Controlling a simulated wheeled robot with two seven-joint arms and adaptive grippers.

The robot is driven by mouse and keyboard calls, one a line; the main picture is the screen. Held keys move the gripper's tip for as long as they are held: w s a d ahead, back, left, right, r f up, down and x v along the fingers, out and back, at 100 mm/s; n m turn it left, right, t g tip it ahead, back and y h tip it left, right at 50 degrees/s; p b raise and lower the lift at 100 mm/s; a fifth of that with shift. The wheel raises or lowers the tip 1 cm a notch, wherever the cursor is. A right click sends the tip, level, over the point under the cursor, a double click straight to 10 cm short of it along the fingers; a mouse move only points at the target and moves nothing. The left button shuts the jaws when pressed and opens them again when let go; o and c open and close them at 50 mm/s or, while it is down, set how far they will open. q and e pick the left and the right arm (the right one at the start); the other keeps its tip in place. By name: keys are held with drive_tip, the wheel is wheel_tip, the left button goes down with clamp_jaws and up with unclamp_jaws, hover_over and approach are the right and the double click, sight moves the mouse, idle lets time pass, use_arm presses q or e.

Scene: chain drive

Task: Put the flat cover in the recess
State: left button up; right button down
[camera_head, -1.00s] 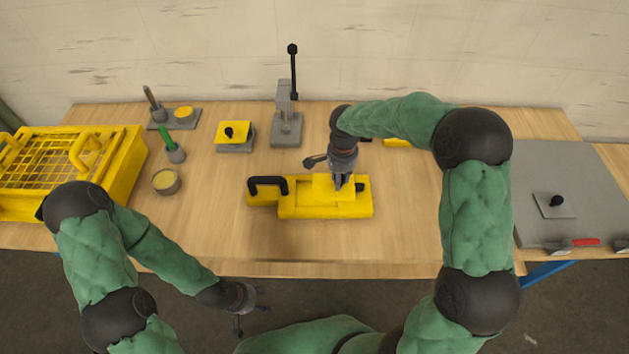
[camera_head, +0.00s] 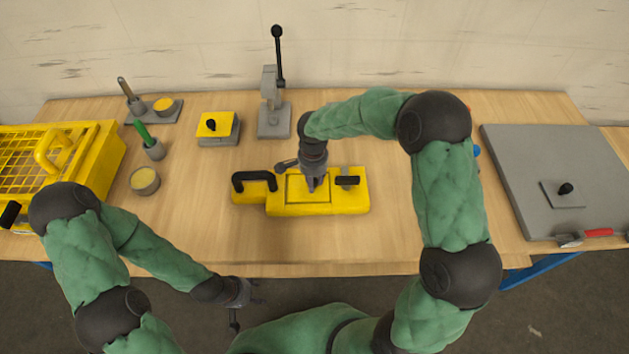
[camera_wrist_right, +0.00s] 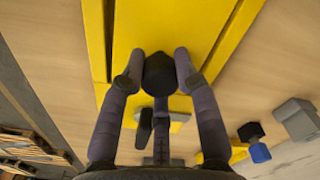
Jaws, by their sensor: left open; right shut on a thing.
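The yellow base (camera_head: 350,202) lies mid-table, with a black handle (camera_head: 254,179) at its left and a black-handled grey part at its right. The flat cover is a yellow plate with a black knob (camera_wrist_right: 160,75); the cover (camera_wrist_right: 170,25) fills the wrist view's upper middle, between yellow rims. In the head view its outline lines up with the recess, partly hidden by my gripper. I cannot tell whether it is fully seated. My right gripper (camera_head: 313,186) is shut on the knob, from above. My left gripper (camera_head: 240,303) is open and empty before the table's front edge.
A grey block with a yellow knobbed plate (camera_head: 216,123) and a grey lever stand (camera_head: 274,118) are behind. A yellow cage (camera_head: 100,165) and a round tin (camera_head: 144,180) are left. A grey board (camera_head: 510,160) with a knobbed plate lies right. The table front is clear.

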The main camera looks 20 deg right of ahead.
drive_tip(key=shift+s, duration=0.1)
drive_tip(key=c, duration=0.9)
unclamp_jaws()
drive_tip(key=shift+a, duration=0.2)
drive_tip(key=shift+d, duration=0.1)
drive_tip(key=shift+r, duration=0.1)
wheel_tip(320, 180, up, 12)
drive_tip(key=p, duration=0.3)
